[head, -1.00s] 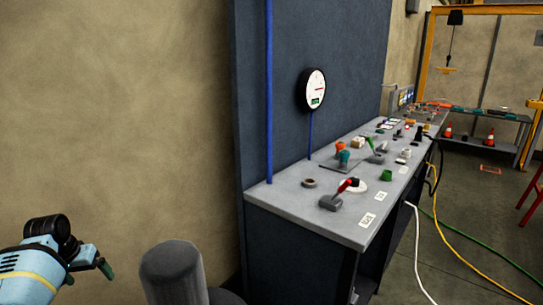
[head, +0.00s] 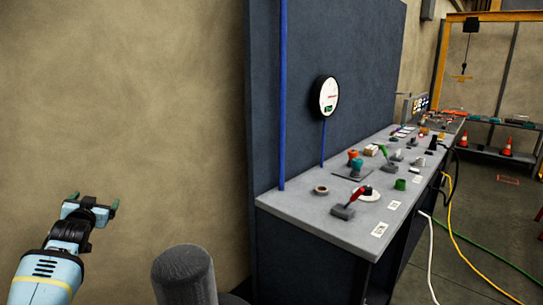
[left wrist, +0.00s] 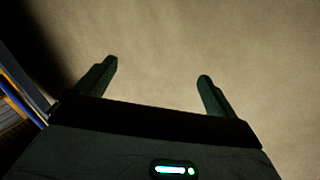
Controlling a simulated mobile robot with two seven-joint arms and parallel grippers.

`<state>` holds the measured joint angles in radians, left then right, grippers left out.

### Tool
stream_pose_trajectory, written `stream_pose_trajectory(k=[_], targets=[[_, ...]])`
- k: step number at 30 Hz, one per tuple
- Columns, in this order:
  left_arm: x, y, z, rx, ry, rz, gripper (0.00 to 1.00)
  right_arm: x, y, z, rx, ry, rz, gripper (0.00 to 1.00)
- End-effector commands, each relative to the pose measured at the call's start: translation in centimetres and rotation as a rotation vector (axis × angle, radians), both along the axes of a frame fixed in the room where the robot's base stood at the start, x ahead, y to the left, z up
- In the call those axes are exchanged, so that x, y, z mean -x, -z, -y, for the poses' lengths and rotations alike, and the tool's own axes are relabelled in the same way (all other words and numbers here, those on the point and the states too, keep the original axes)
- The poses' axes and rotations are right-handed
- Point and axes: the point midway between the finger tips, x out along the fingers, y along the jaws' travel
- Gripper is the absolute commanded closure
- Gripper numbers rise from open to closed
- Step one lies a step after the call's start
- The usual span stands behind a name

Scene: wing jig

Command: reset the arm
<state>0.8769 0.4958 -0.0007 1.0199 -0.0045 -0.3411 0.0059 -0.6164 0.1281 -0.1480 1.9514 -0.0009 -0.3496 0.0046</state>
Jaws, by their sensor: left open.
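My left gripper (head: 96,200) is at the lower left of the head view, in front of the bare tan wall. Its two green-tipped fingers are spread and point up, with nothing between them. In the left wrist view the same gripper (left wrist: 156,85) shows both dark green fingers wide apart against the tan wall. It is well left of the workbench and touches nothing that I can see. My right gripper is not in either view.
A grey workbench (head: 290,204) with several levers and small parts stands against a dark blue panel (head: 370,75) bearing a round gauge (head: 328,96). A grey cylinder (head: 183,275) is at the bottom. Yellow, green and white cables run across the floor at right.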

Motion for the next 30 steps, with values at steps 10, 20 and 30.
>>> stream_pose_trajectory(k=[10, 20, 30], targets=[[4.1, 13.4, 8.0, 0.007, 0.121, -0.150, 0.05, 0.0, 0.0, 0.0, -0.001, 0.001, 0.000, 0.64], [15.3, 27.6, 18.7, 0.073, 0.274, -0.318, 0.05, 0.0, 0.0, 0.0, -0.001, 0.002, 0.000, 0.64], [31.6, 36.1, 28.7, 0.218, 0.383, -0.477, 0.05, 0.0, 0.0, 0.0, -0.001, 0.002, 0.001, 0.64]])
